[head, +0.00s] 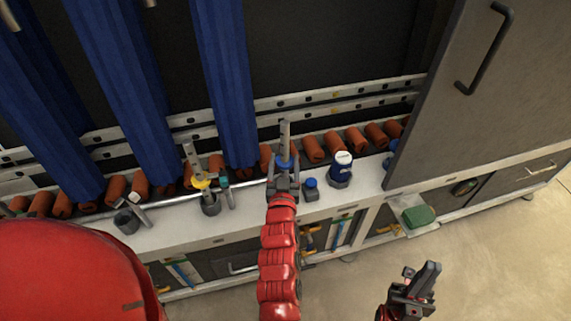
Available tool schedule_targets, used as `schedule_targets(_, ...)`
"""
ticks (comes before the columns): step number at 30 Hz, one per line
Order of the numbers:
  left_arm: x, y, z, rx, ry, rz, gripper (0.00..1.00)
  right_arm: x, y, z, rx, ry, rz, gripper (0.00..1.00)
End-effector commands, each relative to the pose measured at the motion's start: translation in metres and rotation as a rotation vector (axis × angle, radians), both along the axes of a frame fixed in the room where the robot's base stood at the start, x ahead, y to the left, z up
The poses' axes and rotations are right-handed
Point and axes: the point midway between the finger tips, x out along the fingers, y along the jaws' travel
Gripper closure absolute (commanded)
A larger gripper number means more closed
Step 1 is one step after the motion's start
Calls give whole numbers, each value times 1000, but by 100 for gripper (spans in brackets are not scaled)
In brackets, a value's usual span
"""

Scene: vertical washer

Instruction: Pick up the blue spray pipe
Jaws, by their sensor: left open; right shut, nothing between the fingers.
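The blue spray pipe (285,139) stands upright on the washer's front ledge. It is a grey pipe with a blue collar, and its lower part is hidden behind my gripper. My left gripper (284,172) is open at the blue collar, with its fingers to either side of the pipe's lower part; I cannot tell whether they touch it. My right gripper (424,277) is shut and empty, low at the right over the floor, away from the ledge.
A similar pipe with a yellow collar (193,164) stands to the left. A blue-and-white container (341,168) and a small blue-capped item (311,187) stand to the right. Orange rollers (312,149) line the back. A grey door (480,80) stands open at the right.

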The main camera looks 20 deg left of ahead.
Motion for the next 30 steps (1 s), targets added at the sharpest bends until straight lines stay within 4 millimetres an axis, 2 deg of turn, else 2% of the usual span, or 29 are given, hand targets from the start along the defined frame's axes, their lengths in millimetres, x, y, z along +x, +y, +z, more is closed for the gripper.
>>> schedule_targets(8,23,8,2,3,-2,2,34,0,0,0,0,0,0,100)
schedule_targets(16,61,17,3,1,-2,1,34,0,0,1,0,0,0,100)
schedule_targets(24,65,19,3,1,-2,1,34,0,0,1,0,0,0,100)
schedule_targets(26,65,19,2,1,-2,1,41,0,0,1,0,0,0,100)
schedule_targets(30,64,19,2,2,-2,1,67,0,0,0,0,0,0,100)
